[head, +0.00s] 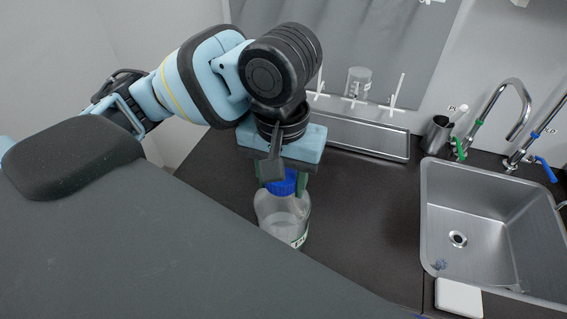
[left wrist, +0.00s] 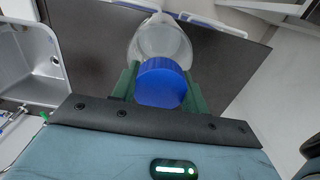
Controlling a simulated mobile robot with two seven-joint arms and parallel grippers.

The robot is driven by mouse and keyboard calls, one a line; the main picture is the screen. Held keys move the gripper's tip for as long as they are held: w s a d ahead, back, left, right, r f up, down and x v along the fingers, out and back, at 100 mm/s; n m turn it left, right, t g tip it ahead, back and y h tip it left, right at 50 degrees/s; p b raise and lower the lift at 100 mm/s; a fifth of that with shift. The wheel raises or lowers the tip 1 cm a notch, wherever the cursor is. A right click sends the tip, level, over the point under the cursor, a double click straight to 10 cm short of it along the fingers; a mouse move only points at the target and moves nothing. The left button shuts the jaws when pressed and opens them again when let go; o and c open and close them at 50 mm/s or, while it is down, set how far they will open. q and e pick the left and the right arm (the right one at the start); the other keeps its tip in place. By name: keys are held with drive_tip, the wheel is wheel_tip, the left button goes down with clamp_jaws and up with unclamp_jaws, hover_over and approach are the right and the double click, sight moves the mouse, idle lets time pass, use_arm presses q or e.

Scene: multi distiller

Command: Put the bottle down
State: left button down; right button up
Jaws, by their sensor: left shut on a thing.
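The bottle (head: 281,215) is clear with a blue cap and a label low on its right side. It is upright over the dark counter left of the sink in the head view. I cannot tell whether its base touches the counter. My left gripper (head: 287,181) comes down from above and is shut on the blue cap. In the left wrist view the blue cap (left wrist: 162,83) sits between the two green fingers, with the clear bottle body (left wrist: 160,40) beyond it. My right gripper is not in view.
A steel sink (head: 490,225) with taps (head: 513,120) is at the right. A drying rack with a glass beaker (head: 358,82) and a metal tray (head: 365,138) stands at the back. A dark cup (head: 436,135) is beside the taps. The dark counter (head: 365,215) between bottle and sink is clear.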

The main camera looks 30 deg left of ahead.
use_arm(q)
drive_tip(key=w+a+f, duration=0.4)
drive_tip(key=w+a, duration=0.5)
drive_tip(key=w, duration=0.2)
drive_tip(key=shift+w+a+f, duration=0.25)
drive_tip(key=shift+w+f, duration=0.1)
drive_tip(key=shift+f, duration=0.15)
drive_tip(key=c, duration=0.7)
unclamp_jaws()
drive_tip(key=shift+c, duration=0.2)
drive_tip(key=shift+o, duration=0.2)
wheel_tip(320, 180, up, 12)
